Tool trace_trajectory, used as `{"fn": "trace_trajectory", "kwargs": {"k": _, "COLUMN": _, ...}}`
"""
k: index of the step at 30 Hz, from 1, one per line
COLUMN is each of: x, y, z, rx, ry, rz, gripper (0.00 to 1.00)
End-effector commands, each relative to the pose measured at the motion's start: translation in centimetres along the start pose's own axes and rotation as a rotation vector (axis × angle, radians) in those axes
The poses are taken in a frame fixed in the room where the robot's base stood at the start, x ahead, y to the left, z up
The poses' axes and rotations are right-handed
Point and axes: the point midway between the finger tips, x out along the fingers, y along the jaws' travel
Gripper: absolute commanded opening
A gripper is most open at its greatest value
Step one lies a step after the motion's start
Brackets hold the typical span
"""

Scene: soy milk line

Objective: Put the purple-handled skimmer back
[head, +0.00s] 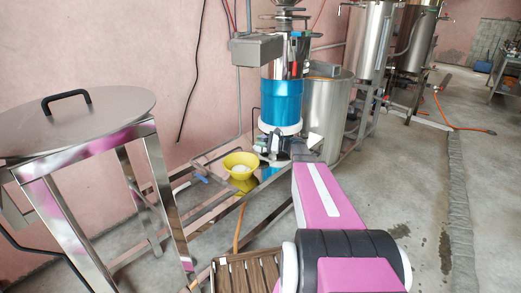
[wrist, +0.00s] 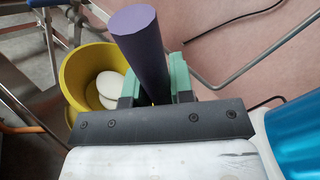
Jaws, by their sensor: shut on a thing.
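My gripper (wrist: 155,92) is shut on the purple handle (wrist: 138,42) of the skimmer, with green finger pads on either side of it in the wrist view. The handle's round end points up toward the camera. The skimmer's head is hidden behind the gripper. In the head view my gripper (head: 276,147) is at the far end of my arm, in front of the blue-banded machine, and I cannot make out the skimmer there.
A yellow bowl (head: 240,160) with white contents stands on the low metal frame left of my gripper; it also shows in the wrist view (wrist: 72,62). The blue-banded machine (head: 281,100) and a steel drum (head: 327,110) are close behind. A lidded steel stand (head: 75,120) is left. The right floor is mostly clear.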

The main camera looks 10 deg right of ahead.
Motion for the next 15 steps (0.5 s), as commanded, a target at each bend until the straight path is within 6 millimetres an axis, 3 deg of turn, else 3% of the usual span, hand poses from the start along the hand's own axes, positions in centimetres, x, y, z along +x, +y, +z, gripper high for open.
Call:
{"fn": "trace_trajectory", "kwargs": {"k": 10, "x": 0.0, "y": 2.2, "z": -3.0, "rx": 0.002, "ry": 0.000, "rz": -0.001, "gripper": 0.00}}
{"fn": "trace_trajectory", "kwargs": {"k": 15, "x": -0.1, "y": 2.5, "z": -3.2, "rx": -0.001, "ry": 0.000, "rz": -0.001, "gripper": 0.00}}
